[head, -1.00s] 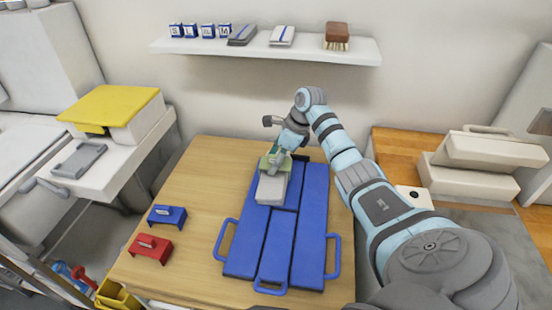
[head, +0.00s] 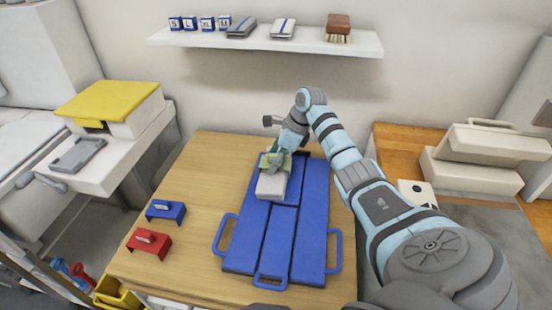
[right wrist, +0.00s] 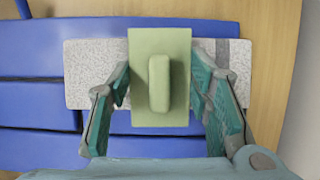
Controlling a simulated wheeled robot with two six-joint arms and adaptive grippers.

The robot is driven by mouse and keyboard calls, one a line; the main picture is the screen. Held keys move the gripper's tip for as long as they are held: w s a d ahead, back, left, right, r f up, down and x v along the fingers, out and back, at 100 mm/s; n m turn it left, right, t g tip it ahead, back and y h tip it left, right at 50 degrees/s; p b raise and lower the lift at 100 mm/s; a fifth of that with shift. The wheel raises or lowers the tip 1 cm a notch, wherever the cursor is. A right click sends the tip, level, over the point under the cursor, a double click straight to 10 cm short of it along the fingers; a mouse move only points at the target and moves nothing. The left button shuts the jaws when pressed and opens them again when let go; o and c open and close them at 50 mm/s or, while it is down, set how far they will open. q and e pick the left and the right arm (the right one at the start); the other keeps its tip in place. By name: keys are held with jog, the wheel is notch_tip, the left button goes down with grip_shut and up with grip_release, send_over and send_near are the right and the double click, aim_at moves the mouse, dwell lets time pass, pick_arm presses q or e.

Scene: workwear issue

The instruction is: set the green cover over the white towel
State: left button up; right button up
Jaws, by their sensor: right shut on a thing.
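The green cover (right wrist: 146,108), a flat piece with a raised grip, is held in my right gripper (right wrist: 162,75). The fingers stand on either side of it. In the right wrist view it lies across the middle of the speckled white towel (right wrist: 90,75), whose ends show on both sides. In the head view the towel (head: 270,188) lies on the blue folding board (head: 312,215), with the green cover (head: 284,162) at its far part. I cannot tell whether the cover touches the towel. My left gripper is not in view.
A blue holder (head: 166,211) and a red holder (head: 149,243) stand left on the wooden table (head: 200,175). A wall shelf (head: 300,43) with boxes, folded cloths and a brush is behind. A yellow-lidded box (head: 108,101) stands at left, pale cases (head: 490,147) at right.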

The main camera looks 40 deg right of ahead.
jog(key=shift+s+a+f, duration=0.15)
jog(key=shift+s+f, duration=0.05)
jog(key=shift+f, duration=0.25)
jog(key=shift+s, duration=0.1)
jog(key=shift+c, duration=0.5)
jog(key=o, duration=0.9)
jog(key=shift+a+f, duration=0.1)
jog(key=shift+o, duration=0.3)
jog(key=shift+w+f, duration=0.1)
jog(key=shift+w, duration=0.1)
jog(key=shift+d, duration=0.2)
jog(key=o, duration=0.6)
jog(key=shift+w+d, duration=0.1)
jog(key=shift+c, duration=0.2)
